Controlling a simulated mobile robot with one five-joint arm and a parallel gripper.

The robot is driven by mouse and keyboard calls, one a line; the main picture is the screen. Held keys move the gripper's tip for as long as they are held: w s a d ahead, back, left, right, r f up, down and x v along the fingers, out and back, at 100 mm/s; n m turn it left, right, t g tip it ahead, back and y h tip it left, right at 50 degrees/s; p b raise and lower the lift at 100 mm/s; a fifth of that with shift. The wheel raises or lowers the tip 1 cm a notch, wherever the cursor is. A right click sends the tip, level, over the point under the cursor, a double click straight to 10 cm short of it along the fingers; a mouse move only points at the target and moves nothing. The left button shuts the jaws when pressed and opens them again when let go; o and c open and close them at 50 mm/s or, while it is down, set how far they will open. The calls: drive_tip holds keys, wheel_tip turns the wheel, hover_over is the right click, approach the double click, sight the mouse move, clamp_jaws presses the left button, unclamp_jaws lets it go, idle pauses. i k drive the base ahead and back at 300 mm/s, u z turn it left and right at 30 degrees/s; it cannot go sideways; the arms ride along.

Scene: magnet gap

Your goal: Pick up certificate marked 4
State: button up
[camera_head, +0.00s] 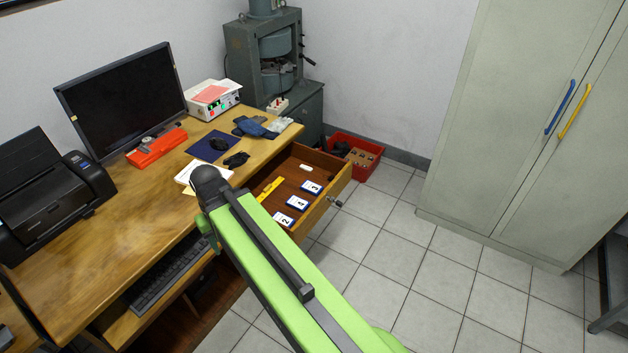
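Three small white-and-blue certificates lie in a row in the open wooden desk drawer (328,200). The middle one looks marked 4 (297,203), though the digit is small. The nearer one looks marked 2 (283,219), and the farther one looks marked 3 (311,187). My green arm crosses from the bottom right to a dark joint over the desk's front edge, left of the certificates. My gripper's fingers do not show.
A yellow object (270,189) and a small white item (306,168) also lie in the drawer. The desk (75,265) holds a monitor (122,98) and a printer (48,195). A red crate (357,153) stands behind the drawer. Tiled floor (390,245) to the right is clear.

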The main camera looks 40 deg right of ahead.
sight(300, 204)
drive_tip(key=z, duration=1.1)
